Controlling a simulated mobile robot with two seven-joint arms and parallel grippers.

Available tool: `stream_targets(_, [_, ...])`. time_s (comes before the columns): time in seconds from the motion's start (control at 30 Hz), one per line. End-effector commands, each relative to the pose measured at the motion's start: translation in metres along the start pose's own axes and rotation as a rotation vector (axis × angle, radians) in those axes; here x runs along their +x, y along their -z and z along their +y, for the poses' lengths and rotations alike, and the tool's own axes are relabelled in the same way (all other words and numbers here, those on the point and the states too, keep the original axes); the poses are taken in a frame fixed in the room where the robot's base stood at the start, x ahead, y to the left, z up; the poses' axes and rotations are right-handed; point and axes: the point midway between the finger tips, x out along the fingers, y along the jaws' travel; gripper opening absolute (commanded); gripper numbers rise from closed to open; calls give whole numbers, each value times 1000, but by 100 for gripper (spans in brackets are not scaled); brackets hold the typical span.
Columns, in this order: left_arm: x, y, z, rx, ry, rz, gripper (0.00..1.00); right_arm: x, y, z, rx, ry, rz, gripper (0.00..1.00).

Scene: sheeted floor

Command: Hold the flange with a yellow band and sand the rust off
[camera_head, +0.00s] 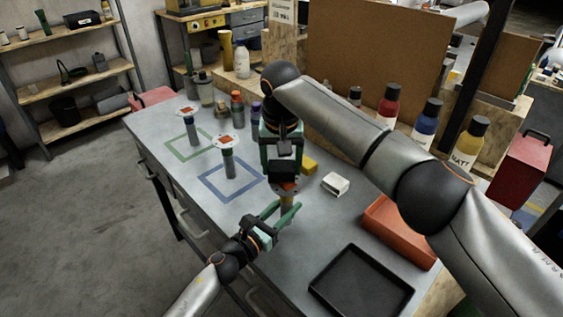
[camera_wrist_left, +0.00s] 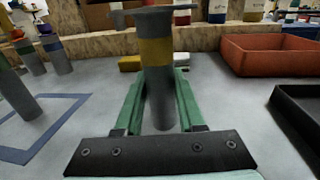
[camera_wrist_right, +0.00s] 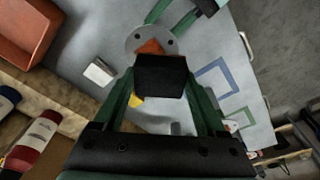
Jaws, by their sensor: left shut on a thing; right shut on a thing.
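The flange with a yellow band (camera_wrist_left: 155,50) stands upright with its disc on top; in the head view its yellow band (camera_head: 287,203) shows below my right gripper. My left gripper (camera_head: 284,210) is shut around its pipe, below the band. My right gripper (camera_head: 284,165) is above it, shut on a dark block (camera_wrist_right: 162,75). In the right wrist view the block covers part of the disc, and an orange-brown rust patch (camera_wrist_right: 150,46) shows beside it. I cannot tell whether the block touches the disc. Two other flanges (camera_head: 229,160) (camera_head: 191,127) with rusty tops stand to the left.
A blue square outline (camera_head: 206,189) and a green one (camera_head: 172,152) mark the table around the other flanges. A white block (camera_head: 335,184) and a yellow block (camera_head: 308,165) lie behind. An orange bin (camera_head: 378,241) and black tray (camera_head: 320,287) stand right. Several bottles line the back.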

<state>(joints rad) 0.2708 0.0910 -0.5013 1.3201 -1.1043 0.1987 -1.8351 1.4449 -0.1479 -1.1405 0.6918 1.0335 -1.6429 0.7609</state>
Motion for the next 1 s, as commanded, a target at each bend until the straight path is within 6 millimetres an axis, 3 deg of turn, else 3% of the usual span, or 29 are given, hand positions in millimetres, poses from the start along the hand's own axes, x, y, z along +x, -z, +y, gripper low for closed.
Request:
stream_targets(0.57, [0,0,0,0,1,0,0,9,-3,1,-1,1,0,12])
stream_targets(1.0, [0,0,0,0,1,0,0,4,-29,24,-1,2,0,12])
